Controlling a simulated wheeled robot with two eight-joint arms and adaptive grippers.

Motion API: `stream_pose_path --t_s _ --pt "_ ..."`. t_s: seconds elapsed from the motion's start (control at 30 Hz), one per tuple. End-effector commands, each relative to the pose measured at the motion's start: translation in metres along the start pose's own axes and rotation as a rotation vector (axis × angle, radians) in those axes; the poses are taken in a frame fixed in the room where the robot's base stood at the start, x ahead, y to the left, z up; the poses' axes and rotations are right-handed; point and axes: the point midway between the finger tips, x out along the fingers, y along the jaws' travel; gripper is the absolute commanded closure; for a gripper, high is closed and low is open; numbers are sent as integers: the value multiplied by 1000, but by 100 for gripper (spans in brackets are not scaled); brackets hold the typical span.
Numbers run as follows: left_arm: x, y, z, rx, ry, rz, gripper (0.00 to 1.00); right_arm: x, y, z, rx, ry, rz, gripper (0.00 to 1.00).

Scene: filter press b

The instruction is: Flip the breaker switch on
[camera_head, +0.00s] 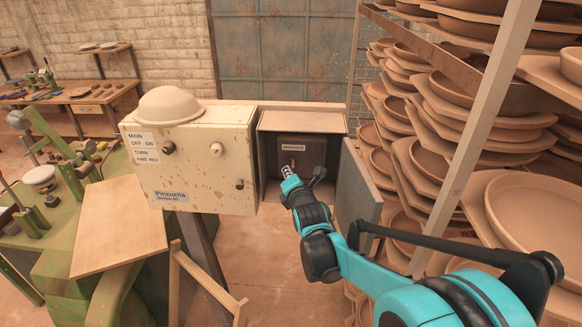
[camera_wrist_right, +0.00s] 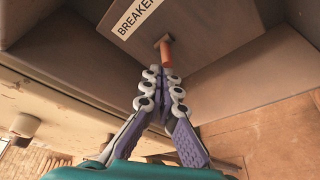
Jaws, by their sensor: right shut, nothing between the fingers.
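The breaker switch is a small orange lever (camera_head: 293,163) inside the open grey box. In the right wrist view the lever (camera_wrist_right: 167,54) sticks out of a grey panel below a white label reading BREAKER (camera_wrist_right: 135,18). My right gripper (camera_head: 287,171) reaches into the box opening from the front. In the right wrist view its fingertips (camera_wrist_right: 164,73) are together, right at the lever's lower end. I cannot tell whether they touch it. Nothing is held between the fingers. The lever's on and off positions are not marked in view. My left gripper is not in view.
The box's grey door (camera_head: 358,190) stands open on the right, close to my right arm. A cream control box (camera_head: 190,175) with knobs and a bowl (camera_head: 168,105) on top adjoins on the left. Racks of clay plates (camera_head: 450,130) crowd the right side.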

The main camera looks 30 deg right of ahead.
Motion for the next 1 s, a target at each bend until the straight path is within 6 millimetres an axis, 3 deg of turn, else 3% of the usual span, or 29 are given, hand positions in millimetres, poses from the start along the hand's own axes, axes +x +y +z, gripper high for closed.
stream_pose_path --t_s 0.2,0.5,1.0 --pt "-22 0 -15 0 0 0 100 -4 14 9 33 64 -94 100" --pt "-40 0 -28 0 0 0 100 -4 19 12 82 164 -234 100" --pt "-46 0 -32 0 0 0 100 -3 22 14 104 212 -300 100"
